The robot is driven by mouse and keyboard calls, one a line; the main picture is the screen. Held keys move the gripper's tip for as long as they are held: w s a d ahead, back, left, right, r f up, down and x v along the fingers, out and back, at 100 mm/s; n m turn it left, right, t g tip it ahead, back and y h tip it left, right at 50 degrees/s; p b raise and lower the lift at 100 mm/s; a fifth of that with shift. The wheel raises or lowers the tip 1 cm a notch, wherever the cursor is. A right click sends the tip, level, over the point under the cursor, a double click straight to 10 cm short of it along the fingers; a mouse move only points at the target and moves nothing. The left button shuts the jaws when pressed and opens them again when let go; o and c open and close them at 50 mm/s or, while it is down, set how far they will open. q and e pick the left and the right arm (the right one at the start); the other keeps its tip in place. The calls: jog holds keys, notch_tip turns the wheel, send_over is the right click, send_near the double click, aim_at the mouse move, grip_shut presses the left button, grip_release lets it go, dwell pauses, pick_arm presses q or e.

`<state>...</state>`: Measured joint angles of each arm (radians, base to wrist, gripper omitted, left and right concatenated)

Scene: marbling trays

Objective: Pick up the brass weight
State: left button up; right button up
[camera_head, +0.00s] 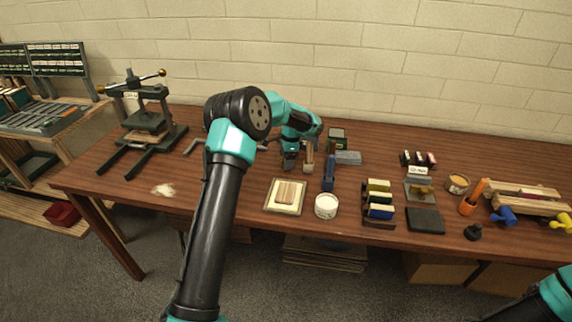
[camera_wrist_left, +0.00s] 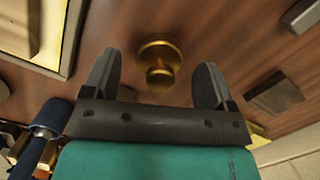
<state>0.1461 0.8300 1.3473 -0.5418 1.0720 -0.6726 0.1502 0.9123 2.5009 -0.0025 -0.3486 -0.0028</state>
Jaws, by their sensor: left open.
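The brass weight (camera_wrist_left: 160,65) is a round, stepped knob on the brown wooden table, seen in the left wrist view. It lies between and ahead of the two fingers of my left gripper (camera_wrist_left: 157,80), which are spread open and hold nothing. In the head view my left gripper (camera_head: 290,162) points down, low over the table's middle. The weight cannot be made out there; my arm and gripper seem to cover it. Of my right arm only a link shows at the lower right corner; its gripper is outside the frame.
A cream tray (camera_head: 270,209) lies in front of my left gripper, with a white tub (camera_head: 326,206) beside it. A blue-handled roller (camera_head: 328,174) lies close to its right. A dark press (camera_head: 147,121) stands left.

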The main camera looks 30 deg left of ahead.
pick_arm(q)
jog(key=shift+a+f, duration=0.1)
jog(key=shift+f, duration=0.75)
jog(key=shift+c, duration=0.2)
jog(key=shift+r, duration=0.1)
jog(key=c, duration=1.3)
jog(key=shift+r, duration=1.8)
jog(key=s+d, duration=0.2)
jog(key=s, duration=0.2)
jog(key=s+d+r, duration=0.1)
jog(key=s+d, duration=0.2)
jog(key=s, duration=0.2)
jog(key=s+d, duration=0.3)
jog(key=s, duration=0.1)
jog(key=shift+s+d+r, duration=0.15)
jog(key=shift+s+d, duration=0.05)
jog(key=shift+s, duration=0.2)
